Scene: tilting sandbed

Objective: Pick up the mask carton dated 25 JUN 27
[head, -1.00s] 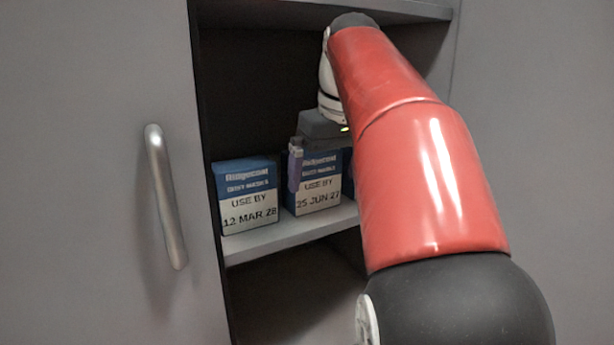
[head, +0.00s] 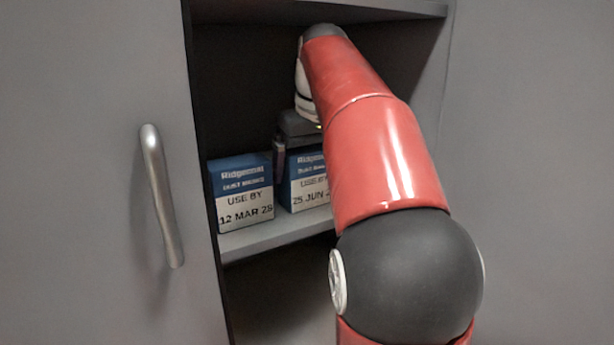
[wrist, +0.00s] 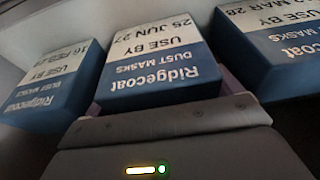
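The mask carton dated 25 JUN 27 (head: 309,180), blue and white, stands upright on the cabinet shelf, its right part hidden by my arm in the head view. In the wrist view the same carton (wrist: 160,68) appears upside down in the middle, its date readable. My gripper (head: 298,150) is at the carton's upper part, with one finger in the gap at its left side. In the wrist view, purplish fingers of my gripper (wrist: 163,102) show at both sides of the carton, seemingly with slight gaps. The gripper looks open; finger contact is hard to see.
A similar carton dated 12 MAR 28 (head: 241,192) stands close on the left. Another carton (wrist: 55,80), its date blurred, is on the other side in the wrist view. The shelf (head: 270,234) has an upper board above and a handled door (head: 162,195) at left.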

